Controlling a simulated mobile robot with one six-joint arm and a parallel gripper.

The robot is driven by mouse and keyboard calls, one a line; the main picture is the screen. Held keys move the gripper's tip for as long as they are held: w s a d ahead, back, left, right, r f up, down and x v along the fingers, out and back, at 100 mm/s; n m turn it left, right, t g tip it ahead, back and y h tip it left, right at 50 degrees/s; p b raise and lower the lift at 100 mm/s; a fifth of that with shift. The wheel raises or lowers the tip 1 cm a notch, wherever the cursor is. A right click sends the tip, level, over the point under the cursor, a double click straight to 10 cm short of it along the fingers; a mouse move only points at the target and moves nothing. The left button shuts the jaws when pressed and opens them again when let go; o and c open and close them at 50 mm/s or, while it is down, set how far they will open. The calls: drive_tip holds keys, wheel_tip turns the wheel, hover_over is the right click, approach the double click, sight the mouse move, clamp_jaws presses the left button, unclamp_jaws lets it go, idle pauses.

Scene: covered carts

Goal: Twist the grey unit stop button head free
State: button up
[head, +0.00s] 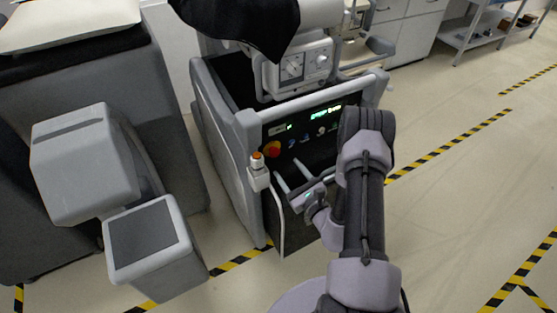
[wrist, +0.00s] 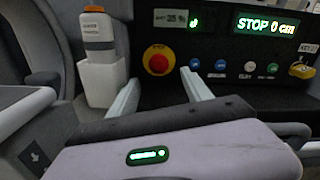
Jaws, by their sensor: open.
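The grey unit (head: 222,135) stands in the middle of the head view with a dark front panel. Its stop button head (head: 272,149) is red on a yellow base at the panel's left end. In the wrist view the stop button head (wrist: 158,60) shows almost whole, upper centre. My gripper (head: 287,163) is open and empty in front of the panel. In the wrist view its two fingertips (wrist: 160,79) point at the panel, one to each side and just below the button. They look apart from it; the exact gap is hard to tell.
A white holder (wrist: 103,80) with an orange-topped grey device (wrist: 98,30) sits close left of the button. Coloured buttons and a yellow key switch (wrist: 302,70) lie to the right. A black cloth (head: 245,22) covers part of the unit's top. Floor at right is clear.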

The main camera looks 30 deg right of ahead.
sight(277, 156)
drive_tip(key=w+b, duration=0.1)
drive_tip(key=w, duration=0.6)
drive_tip(key=shift+a, duration=0.2)
clamp_jaws()
